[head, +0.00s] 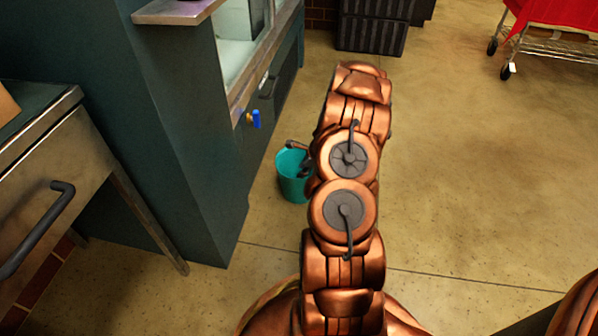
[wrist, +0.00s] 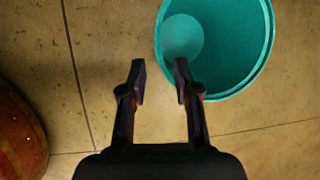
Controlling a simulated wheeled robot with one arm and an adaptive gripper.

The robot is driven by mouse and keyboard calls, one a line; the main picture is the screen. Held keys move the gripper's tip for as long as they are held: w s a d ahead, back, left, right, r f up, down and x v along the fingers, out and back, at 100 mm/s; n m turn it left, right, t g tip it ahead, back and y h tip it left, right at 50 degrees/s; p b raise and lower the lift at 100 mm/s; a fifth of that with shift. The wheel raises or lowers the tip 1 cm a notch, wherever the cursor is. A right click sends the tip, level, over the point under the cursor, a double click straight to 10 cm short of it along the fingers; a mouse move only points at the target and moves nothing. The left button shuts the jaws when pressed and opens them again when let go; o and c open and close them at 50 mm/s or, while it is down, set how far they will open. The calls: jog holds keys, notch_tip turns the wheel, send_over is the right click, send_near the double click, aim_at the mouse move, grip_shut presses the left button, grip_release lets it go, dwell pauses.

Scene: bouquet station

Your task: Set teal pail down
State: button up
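The teal pail (head: 291,187) appears upright on the floor, close beside the dark green cabinet in the head view. My arm hides its right side. In the wrist view the pail (wrist: 262,70) is at the top right, and I look down into its empty-looking inside. My gripper (wrist: 160,80) is open, with a clear gap between its two dark fingers. The right fingertip overlaps the pail's near-left rim in the picture; the left fingertip is outside it over bare floor. I cannot tell whether either finger touches the rim. In the head view my gripper (head: 299,152) is partly hidden at the pail's top.
The green cabinet (head: 190,140) with a blue tap (head: 254,118) stands left of the pail. A metal-fronted counter (head: 60,190) is at the far left. Dark crates (head: 372,35) and a wheeled wire rack (head: 550,40) stand at the back. The floor to the right is clear.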

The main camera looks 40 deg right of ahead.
jog(key=w+a+r+n+y, duration=0.2)
jog(key=a+r+n, duration=0.4)
jog(key=a+r, duration=0.65)
jog(key=s+a+r+n+g+y, duration=0.1)
jog(key=s+a+r+n, duration=0.1)
jog(key=a+r+n, duration=0.45)
jog(key=s+a+r+n+g, duration=0.2)
jog(key=s+a+r, duration=0.1)
jog(key=a, duration=0.7)
jog(key=s+a+r+n+g, duration=0.2)
jog(key=s+a+r+n, duration=0.2)
jog(key=s+a, duration=0.2)
jog(key=s+a+r+n+g+h, duration=0.1)
jog(key=s+r+n, duration=0.1)
jog(key=s, duration=0.5)
jog(key=s+a+r+n+g+h, duration=0.1)
jog(key=s+r+n, duration=0.1)
jog(key=s+n, duration=0.3)
jog(key=s+a+r+n+g+h, duration=0.1)
jog(key=s+r+n+h, duration=0.1)
jog(key=s, duration=0.9)
jog(key=shift+s+n, duration=0.2)
jog(key=shift+n, duration=0.45)
jog(key=shift+a+r+p, duration=0.1)
jog(key=shift+r+p, duration=0.05)
jog(key=shift+p, duration=0.15)
